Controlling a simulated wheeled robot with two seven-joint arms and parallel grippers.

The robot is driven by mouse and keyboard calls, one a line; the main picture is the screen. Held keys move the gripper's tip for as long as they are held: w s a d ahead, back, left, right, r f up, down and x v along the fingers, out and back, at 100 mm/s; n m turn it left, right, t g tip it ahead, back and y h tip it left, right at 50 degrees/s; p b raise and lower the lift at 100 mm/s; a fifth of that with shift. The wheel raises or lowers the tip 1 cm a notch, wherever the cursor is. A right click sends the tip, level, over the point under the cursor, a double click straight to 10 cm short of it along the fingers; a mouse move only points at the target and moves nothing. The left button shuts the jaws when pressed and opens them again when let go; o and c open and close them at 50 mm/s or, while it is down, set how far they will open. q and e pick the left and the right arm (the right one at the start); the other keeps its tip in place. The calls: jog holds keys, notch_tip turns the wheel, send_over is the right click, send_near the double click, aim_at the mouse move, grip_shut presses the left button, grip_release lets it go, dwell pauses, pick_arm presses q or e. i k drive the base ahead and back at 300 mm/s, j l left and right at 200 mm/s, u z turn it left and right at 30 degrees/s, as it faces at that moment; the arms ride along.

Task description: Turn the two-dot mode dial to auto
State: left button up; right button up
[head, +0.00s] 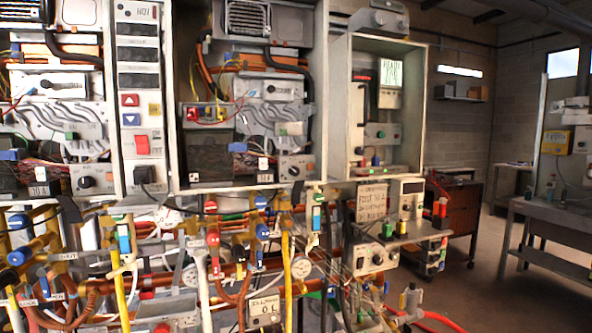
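Several panels with dark round dials are in the head view; dot marks are too small to read, so I cannot tell which is the two-dot mode dial. One dial (86,182) is on a light panel low in the left heater. A black knob (145,174) is at the bottom of the narrow control column. Another dial (293,169) is on a grey panel low in the middle heater. One more dial (377,259) is on a light box at lower right. Neither of my grippers is in view.
Open heater cabinets with wires fill the left and middle. Below them are copper pipes (160,279), coloured valves and yellow hoses. A small shelf (410,232) juts out at right. Farther right are a dark cart (462,215) and a grey workbench (552,213), with clear floor between.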

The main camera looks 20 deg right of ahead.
aim_at(294, 171)
jog(key=i+l, duration=0.1)
jog(key=l, duration=0.35)
jog(key=i+l, duration=0.15)
jog(key=l, duration=0.3)
jog(key=i+l, duration=0.1)
jog(key=l, duration=0.35)
jog(key=i+l+u, duration=0.1)
jog(key=l, duration=0.35)
jog(key=i+l, duration=0.15)
jog(key=l, duration=0.3)
jog(key=i+l, duration=0.1)
jog(key=l, duration=0.35)
